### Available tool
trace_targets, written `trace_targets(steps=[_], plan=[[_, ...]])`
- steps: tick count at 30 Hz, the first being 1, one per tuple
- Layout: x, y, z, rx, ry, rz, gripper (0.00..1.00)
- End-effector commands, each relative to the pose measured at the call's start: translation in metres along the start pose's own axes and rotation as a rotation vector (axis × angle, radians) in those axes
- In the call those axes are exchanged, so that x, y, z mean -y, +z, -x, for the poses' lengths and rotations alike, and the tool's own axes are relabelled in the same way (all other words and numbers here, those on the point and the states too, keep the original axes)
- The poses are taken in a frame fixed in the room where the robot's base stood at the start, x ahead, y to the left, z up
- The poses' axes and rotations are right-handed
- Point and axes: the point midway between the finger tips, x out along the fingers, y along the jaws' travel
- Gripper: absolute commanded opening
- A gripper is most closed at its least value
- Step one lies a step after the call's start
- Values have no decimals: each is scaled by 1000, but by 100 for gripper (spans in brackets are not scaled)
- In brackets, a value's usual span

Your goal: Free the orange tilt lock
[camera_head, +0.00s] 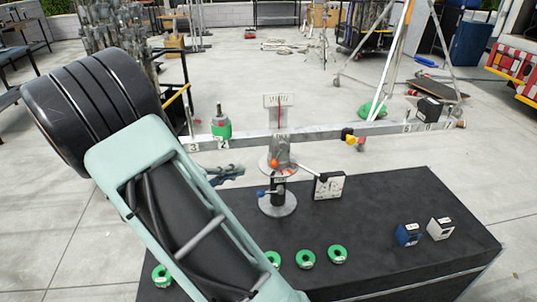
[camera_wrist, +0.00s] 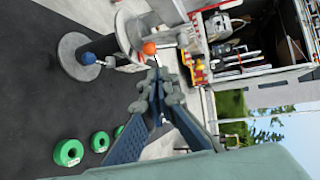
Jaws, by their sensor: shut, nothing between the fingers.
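The orange tilt lock shows as an orange ball knob (camera_head: 273,163) on the upper part of the balance stand (camera_head: 279,205). In the wrist view the orange knob (camera_wrist: 149,48) lies just beyond my fingertips. My gripper (camera_head: 240,169) is left of the knob in the head view, with a small gap between them. In the wrist view my gripper (camera_wrist: 155,73) is shut with nothing between its fingers. A blue knob (camera_head: 261,193) sits lower on the stand; it also shows in the wrist view (camera_wrist: 88,58). The knob's lever is mostly hidden.
The long beam (camera_head: 310,133) crosses above the stand and carries a green weight (camera_head: 221,127) at left. Several green rings (camera_head: 305,258), a blue block (camera_head: 408,234), a grey block (camera_head: 439,228) and a dial box (camera_head: 329,186) are on the black table (camera_head: 385,262).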

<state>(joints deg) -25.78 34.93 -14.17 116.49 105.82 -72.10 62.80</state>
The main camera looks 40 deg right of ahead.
Motion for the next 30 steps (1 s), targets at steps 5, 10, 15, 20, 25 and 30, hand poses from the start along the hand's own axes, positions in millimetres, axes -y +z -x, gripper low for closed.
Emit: trace_targets(steps=[5,10,15,20,25,30], plan=[[6,5,4,-4,36,-130,0],[5,4,-14,-6,36,-135,0],[4,3,-49,-7,34,-131,0],[3,4,-84,-6,34,-131,0],[2,4,-113,-6,35,-131,0],[1,4,-130,-4,35,-131,0]])
